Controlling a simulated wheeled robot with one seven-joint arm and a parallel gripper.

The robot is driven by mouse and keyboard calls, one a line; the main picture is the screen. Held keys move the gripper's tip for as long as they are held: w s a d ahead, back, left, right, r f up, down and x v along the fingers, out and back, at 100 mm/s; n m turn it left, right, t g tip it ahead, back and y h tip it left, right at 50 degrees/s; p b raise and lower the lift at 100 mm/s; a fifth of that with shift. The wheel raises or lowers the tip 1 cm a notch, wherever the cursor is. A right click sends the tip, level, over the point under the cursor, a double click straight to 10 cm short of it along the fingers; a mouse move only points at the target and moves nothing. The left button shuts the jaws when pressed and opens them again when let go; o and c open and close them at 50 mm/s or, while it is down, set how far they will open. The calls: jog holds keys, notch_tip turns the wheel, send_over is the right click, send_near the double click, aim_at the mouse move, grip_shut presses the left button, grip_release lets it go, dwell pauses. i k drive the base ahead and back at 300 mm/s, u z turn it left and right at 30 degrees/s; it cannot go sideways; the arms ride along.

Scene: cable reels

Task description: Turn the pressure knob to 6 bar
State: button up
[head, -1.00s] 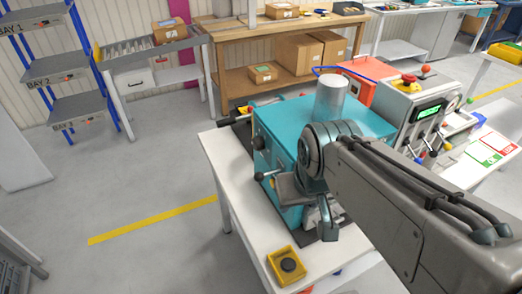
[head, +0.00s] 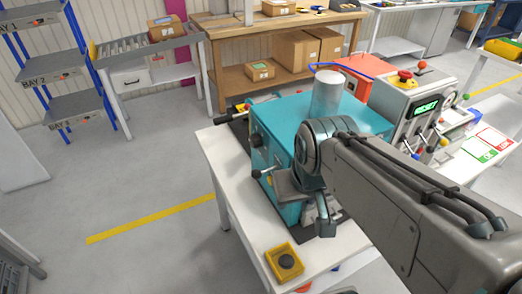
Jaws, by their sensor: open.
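The teal machine (head: 280,120) stands on a white table (head: 232,185) with a clear cylinder (head: 326,94) on top. Its left-hand face carries a dark knob (head: 257,140) and a lever with a black ball end (head: 259,174). I cannot tell which part is the pressure knob, and no bar scale can be read. My gripper (head: 308,208) is open, low in front of the machine's near side. My own arm and wrist hide much of that side, and I cannot tell whether the fingers touch anything.
A yellow tray (head: 271,254) with a round black piece (head: 286,261) lies at the table's near corner. A grey control box (head: 398,98) with a red button and a green display stands to the right. A wooden bench (head: 226,34) is behind.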

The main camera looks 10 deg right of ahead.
aim_at(256, 141)
jog(key=k, duration=1)
jog(key=u, duration=0.7)
jog(key=i, duration=0.8)
jog(key=z, duration=0.8)
